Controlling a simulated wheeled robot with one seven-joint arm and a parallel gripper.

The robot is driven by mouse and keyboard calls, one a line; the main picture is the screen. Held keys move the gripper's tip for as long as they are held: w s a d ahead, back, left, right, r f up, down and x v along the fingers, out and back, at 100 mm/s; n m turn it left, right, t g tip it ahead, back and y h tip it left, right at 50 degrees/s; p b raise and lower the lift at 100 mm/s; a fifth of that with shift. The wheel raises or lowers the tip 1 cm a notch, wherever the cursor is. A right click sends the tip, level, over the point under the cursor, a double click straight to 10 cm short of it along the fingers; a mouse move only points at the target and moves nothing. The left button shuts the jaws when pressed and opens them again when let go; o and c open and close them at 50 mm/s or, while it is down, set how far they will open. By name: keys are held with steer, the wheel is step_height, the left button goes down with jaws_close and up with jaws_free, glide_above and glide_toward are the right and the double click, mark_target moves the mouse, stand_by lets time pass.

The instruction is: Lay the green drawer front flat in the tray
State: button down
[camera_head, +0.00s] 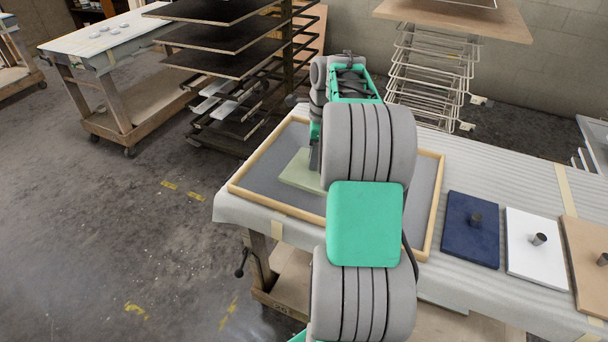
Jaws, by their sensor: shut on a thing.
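The green drawer front (301,173) is a pale green panel. It shows inside the left part of the tray (279,206), a shallow wood-rimmed frame with a grey floor on the padded cart. My gripper (315,158) is over the panel and shut on it, at its right side. My arm hides the grip and the panel's right part. I cannot tell whether the panel touches the tray floor or is held just above it.
A navy panel (470,230), a white panel (533,240) and a tan panel (590,255), each with a round knob, lie right of the tray. Dark shelf racks (228,45) and a wire rack (432,70) stand behind. Open floor lies to the left.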

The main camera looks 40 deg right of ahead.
mark_target(305, 167)
steer(key=f, duration=0.2)
steer(key=w+a+f, duration=0.1)
steer(key=f, duration=0.1)
steer(key=w+a+f+p, duration=0.1)
steer(key=f, duration=0.1)
steer(key=shift+w, duration=0.1)
steer(key=shift+d+f, duration=0.1)
steer(key=shift+f, duration=0.25)
steer(key=c, duration=1.1)
jaws_free()
steer(key=shift+c, duration=0.2)
step_height(305, 167, up, 9)
steer(key=p, duration=0.9)
